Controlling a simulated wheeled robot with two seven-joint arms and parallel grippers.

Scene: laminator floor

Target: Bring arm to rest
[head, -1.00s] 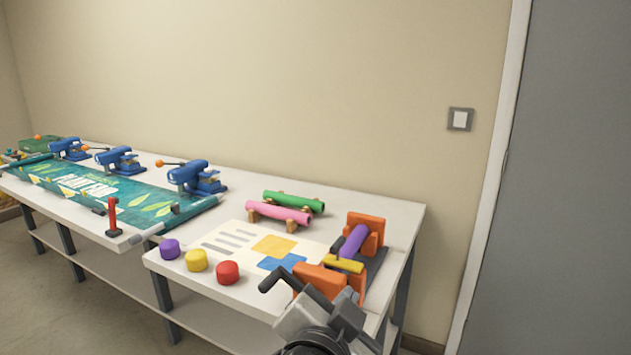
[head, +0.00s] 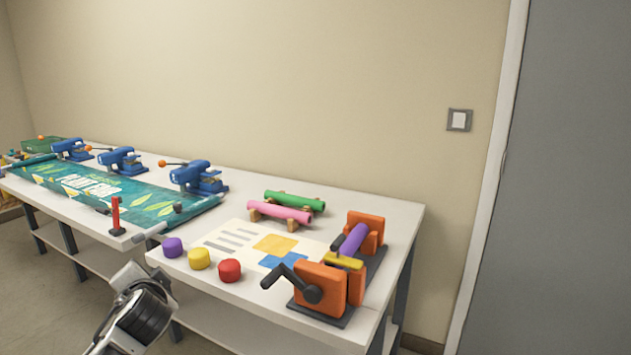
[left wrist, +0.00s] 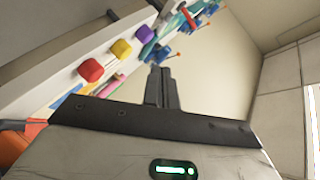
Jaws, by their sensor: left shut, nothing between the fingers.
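My left gripper (left wrist: 161,75) shows in the left wrist view with its two dark fingers together and nothing between them. In the head view my left arm comes in at the lower left, in front of the table and below the purple, yellow and red knobs, clear of them. The fingertips are hard to make out there. My right gripper is in neither view. The orange roller machine (head: 320,287) with a dark crank (head: 290,275) and a purple roller (head: 354,239) stands free at the table's right end.
On the white table (head: 250,297) are purple (head: 173,247), yellow (head: 199,258) and red (head: 230,270) knobs, a printed sheet (head: 228,238), and pink (head: 279,212) and green (head: 294,201) rolls on stands. A green banner (head: 110,190) and blue clamps (head: 198,176) lie left. The floor in front is open.

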